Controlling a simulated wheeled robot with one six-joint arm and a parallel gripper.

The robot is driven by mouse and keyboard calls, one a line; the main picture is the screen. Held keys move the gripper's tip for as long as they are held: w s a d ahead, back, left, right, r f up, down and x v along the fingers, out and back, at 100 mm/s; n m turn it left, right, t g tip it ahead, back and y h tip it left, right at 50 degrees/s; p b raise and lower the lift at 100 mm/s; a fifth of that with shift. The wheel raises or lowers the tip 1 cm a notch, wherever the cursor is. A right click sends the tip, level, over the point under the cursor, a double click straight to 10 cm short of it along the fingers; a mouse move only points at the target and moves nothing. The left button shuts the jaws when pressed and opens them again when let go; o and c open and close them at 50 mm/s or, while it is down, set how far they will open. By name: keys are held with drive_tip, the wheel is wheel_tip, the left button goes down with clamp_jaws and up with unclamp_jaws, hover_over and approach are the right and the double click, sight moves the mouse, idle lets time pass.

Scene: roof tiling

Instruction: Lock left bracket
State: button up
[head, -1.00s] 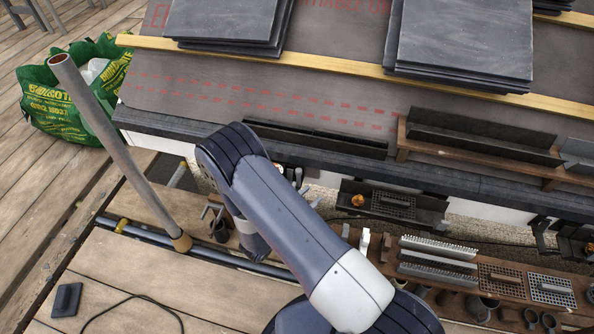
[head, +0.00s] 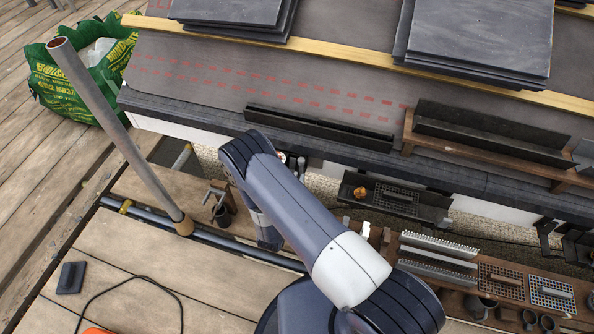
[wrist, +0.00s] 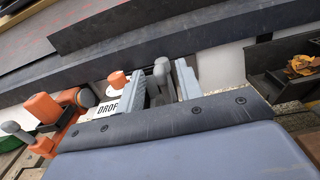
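My gripper (wrist: 161,82) shows in the wrist view as two light grey ridged fingers, open. A grey rounded lever (wrist: 162,69) stands between them; I cannot tell whether either finger touches it. To the left is a white label reading DROP (wrist: 107,108) with an orange knob (wrist: 117,79) above it. Further left are a second orange-and-grey fitting (wrist: 45,107) and a grey knob. The bracket's body is mostly hidden, so I cannot tell its lock state. In the head view my arm covers the gripper near the wall below the eave; only small dark and white parts (head: 300,165) show beside it.
A black gutter length (head: 320,130) lies along the eave, and another (head: 490,133) rests on a wooden shelf. A black tray (head: 395,200) is right of my arm. A grey pole (head: 115,125) leans at left. Tools stand on the lower plank. The decking at lower left is mostly clear.

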drive_tip(key=shift+x, duration=1.9)
drive_tip(key=shift+c, duration=0.5)
clamp_jaws()
